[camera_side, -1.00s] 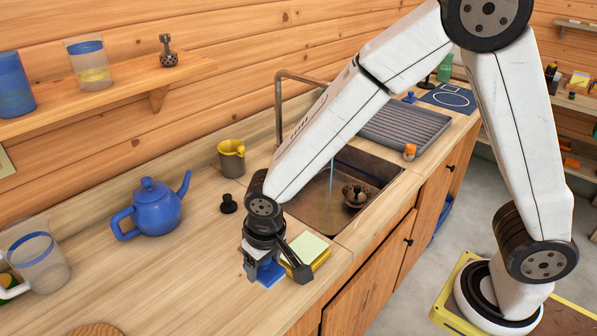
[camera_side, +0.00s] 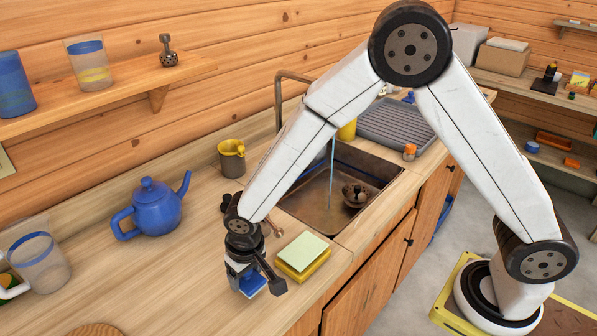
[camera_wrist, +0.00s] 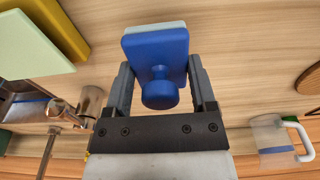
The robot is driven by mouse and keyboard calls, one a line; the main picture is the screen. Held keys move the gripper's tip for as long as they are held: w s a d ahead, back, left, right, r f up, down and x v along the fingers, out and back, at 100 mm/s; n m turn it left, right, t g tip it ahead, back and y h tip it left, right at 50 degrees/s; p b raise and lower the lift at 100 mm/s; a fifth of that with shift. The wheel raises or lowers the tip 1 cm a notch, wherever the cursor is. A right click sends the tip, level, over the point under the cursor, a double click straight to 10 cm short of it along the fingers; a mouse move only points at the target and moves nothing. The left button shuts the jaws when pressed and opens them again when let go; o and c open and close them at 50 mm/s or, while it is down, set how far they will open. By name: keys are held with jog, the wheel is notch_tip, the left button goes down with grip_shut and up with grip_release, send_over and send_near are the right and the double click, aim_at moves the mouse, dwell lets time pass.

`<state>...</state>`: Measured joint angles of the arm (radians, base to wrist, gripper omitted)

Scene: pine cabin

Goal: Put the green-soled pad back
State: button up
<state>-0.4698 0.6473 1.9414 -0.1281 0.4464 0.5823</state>
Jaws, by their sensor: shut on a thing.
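My gripper (camera_side: 250,287) is shut on a blue pad (camera_side: 254,286) low over the counter's front part. In the wrist view the blue pad (camera_wrist: 158,50) sits between the fingers (camera_wrist: 159,88), its round blue knob facing the camera. A thin strip of its sole shows along the far edge, very pale; I cannot tell its colour surely. I cannot tell whether the pad touches the counter. A yellow block (camera_side: 310,266) with a pale green top (camera_side: 303,247) lies on the counter just right of my gripper; its pale green slab (camera_wrist: 30,45) also shows in the wrist view.
The sink (camera_side: 348,174), with water running from its tap (camera_side: 279,105), lies behind the yellow block. A blue teapot (camera_side: 155,210) and a clear jug (camera_side: 42,262) stand to the left. A yellow-topped cup (camera_side: 231,158) stands at the back. Counter between teapot and gripper is clear.

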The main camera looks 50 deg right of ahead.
aim_at(248, 277)
jog(key=shift+f, duration=1.4)
jog(key=shift+f, duration=0.15)
jog(key=o, duration=1.3)
jog(key=shift+r, duration=0.2)
notch_tip(248, 277, up, 12)
jog(key=s, duration=0.1)
jog(key=shift+s, duration=0.3)
jog(key=shift+d, duration=0.1)
jog(key=s+d, duration=0.5)
jog(key=d, duration=0.4)
jog(key=s+d+t, duration=0.1)
jog(key=s+d, duration=0.3)
jog(key=d, duration=0.6)
jog(key=shift+s+f, duration=0.15)
jog(key=shift+s, duration=0.25)
